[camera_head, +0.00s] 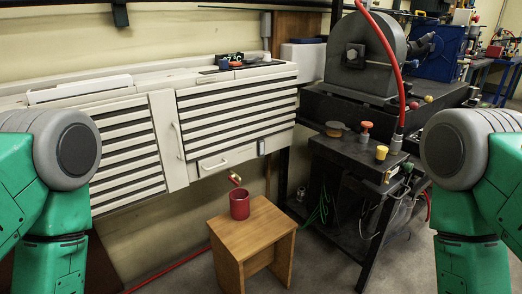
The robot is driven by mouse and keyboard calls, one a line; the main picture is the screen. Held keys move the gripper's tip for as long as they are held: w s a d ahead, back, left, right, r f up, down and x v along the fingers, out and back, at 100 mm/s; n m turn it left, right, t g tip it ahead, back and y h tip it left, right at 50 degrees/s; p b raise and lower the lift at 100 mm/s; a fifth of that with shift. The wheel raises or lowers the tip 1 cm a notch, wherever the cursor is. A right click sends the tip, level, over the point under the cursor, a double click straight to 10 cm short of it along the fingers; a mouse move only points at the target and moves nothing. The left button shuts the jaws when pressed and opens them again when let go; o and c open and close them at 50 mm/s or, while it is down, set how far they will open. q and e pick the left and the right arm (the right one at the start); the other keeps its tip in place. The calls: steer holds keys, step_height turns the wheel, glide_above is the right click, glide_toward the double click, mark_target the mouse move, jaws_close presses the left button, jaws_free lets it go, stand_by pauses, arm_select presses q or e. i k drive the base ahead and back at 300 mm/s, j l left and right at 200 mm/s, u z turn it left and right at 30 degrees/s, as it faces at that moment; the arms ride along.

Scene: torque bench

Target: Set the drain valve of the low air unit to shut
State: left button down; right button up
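The low air unit (245,115) is a long white louvered cabinet along the wall at left and centre. What looks like its drain valve (235,178) is a small brass-coloured fitting with a red part, hanging under the unit. It is too small to tell how its handle is set. A red cup-like container (240,207) stands upright just below the valve on a wooden stool (262,232). Green and grey parts of my arms show at the left and right edges. Neither gripper is in view, and nothing of mine is near the valve.
A dark bench (350,155) with coloured knobs and a red hose (393,60) stands right of the stool. Green wires (320,208) hang beneath it. A red hose (170,270) runs along the floor at left. The space before the stool looks open.

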mark_target(232, 177)
steer(key=i+l+u, duration=0.15)
steer(key=l, duration=0.15)
steer(key=i+l+u, duration=0.2)
steer(key=l+u, duration=0.15)
steer(key=l, duration=0.2)
steer(key=i+l+u, duration=0.15)
steer(key=l, duration=0.2)
